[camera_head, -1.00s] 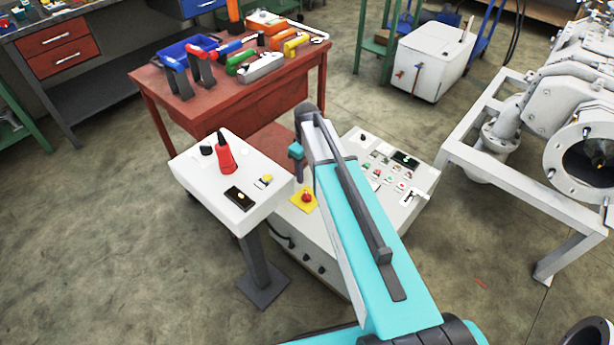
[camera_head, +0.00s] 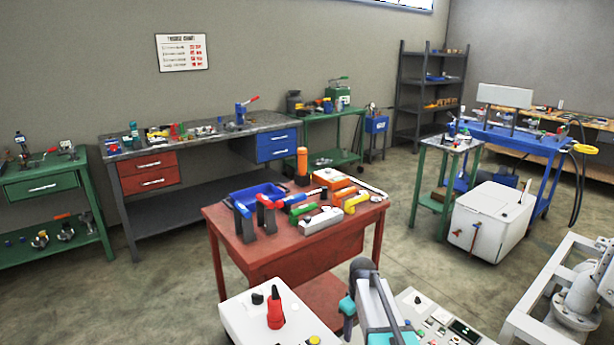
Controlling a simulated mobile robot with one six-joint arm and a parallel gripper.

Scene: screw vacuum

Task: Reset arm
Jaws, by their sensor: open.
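My arm (camera_head: 378,308) shows at the bottom centre, with a dark grey rounded joint at its upper end and a teal wrist part (camera_head: 347,305) at its left. The wrist hangs down between the white pedestal box (camera_head: 246,318) and the control panel (camera_head: 442,322). My gripper's fingers do not show; they are below the picture or hidden by the arm. The arm's lower links are cut off by the bottom edge.
A red worktable (camera_head: 290,255) with tools and a blue bin (camera_head: 256,193) stands just beyond the arm. A white cabinet (camera_head: 490,222) and a light metal frame (camera_head: 540,300) stand to the right. Floor at left is clear.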

